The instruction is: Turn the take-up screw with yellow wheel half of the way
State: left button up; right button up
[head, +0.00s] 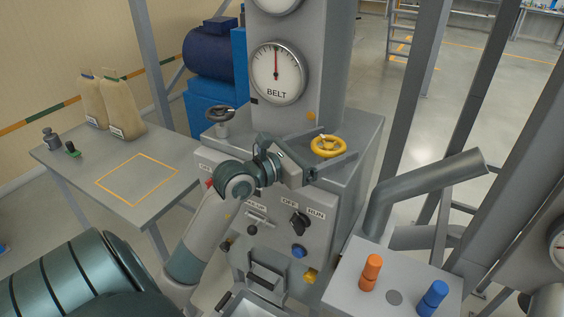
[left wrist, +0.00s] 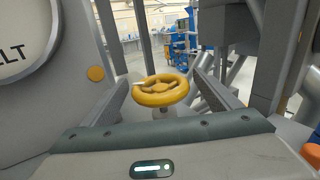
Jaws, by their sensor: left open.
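The take-up screw's yellow wheel (head: 328,147) lies roughly level on top of the grey machine housing, below and to the right of the BELT dial (head: 278,73). In the left wrist view the yellow wheel (left wrist: 160,90) is ahead, between the two fingers. My left gripper (head: 335,150) is open, with one finger on either side of the wheel. Whether a finger touches the rim I cannot tell. The dial's needle points about straight up. My right gripper is not in view.
A dark handwheel (head: 221,115) stands left on the housing. The front panel has a black OFF/RUN knob (head: 299,223) and a blue button (head: 298,251). A grey pipe (head: 430,187) rises at the right. Orange (head: 371,271) and blue (head: 433,298) pegs stand on a box. A table (head: 118,205) is left.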

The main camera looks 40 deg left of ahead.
pick_arm(q)
jog(key=b+v, duration=0.1)
jog(key=v, duration=0.3)
jog(key=b+v, duration=0.1)
jog(key=v, duration=0.3)
jog(key=shift+f+b, duration=0.2)
jog(key=shift+b, duration=0.15)
jog(key=shift+s+a+r+p, duration=0.15)
jog(key=shift+s+r+p, duration=0.15)
jog(key=shift+s+p, duration=0.2)
jog(key=p, duration=0.4)
send_near(314, 152)
jog(key=shift+w+r, duration=0.1)
jog(key=shift+r, duration=0.05)
